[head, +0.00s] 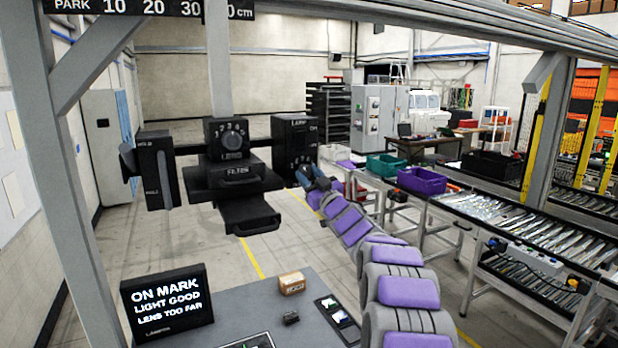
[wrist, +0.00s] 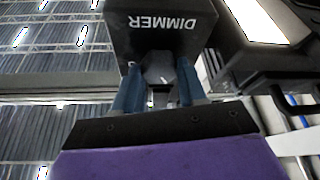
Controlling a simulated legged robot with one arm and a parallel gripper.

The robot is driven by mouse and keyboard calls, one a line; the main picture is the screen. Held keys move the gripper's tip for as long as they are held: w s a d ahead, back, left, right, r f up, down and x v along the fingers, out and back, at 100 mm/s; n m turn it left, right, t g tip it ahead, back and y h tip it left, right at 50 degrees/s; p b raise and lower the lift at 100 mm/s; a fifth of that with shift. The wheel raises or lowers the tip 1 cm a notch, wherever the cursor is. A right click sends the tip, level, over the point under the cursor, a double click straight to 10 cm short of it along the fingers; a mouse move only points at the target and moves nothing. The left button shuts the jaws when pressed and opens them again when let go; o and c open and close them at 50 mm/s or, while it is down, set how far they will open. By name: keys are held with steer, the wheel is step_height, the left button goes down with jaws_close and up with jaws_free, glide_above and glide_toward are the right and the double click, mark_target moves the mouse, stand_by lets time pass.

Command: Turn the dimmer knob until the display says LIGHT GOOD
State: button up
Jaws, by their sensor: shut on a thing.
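The display (head: 165,303) stands at the lower left of the head view and reads ON MARK, LIGHT GOOD, LENS TOO FAR. In the wrist view the dark box marked DIMMER (wrist: 135,40) shows its lettering upside down. The grey dimmer knob (wrist: 158,68) is below that lettering, between the two blue fingers of my gripper (wrist: 159,84). My gripper is shut on the knob. In the head view my gripper (head: 309,180) is beside the black LAMP housing (head: 298,140), and the knob cannot be made out there.
The LENS dial (head: 227,137) and FILTER slot (head: 236,175) are left of the lamp housing. A lever box (head: 157,170) hangs further left. A small cardboard box (head: 292,283) lies on the grey table (head: 240,305). Trays and a conveyor (head: 510,215) stand at the right.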

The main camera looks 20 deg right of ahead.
steer(key=shift+r, duration=0.1)
steer(key=o, duration=1.1)
steer(key=shift+d, duration=0.1)
steer(key=shift+c, duration=0.2)
steer(key=b+v, duration=0.3)
steer(key=v, duration=1.4)
steer(key=shift+b, duration=0.4)
steer(key=shift+s+d, duration=0.1)
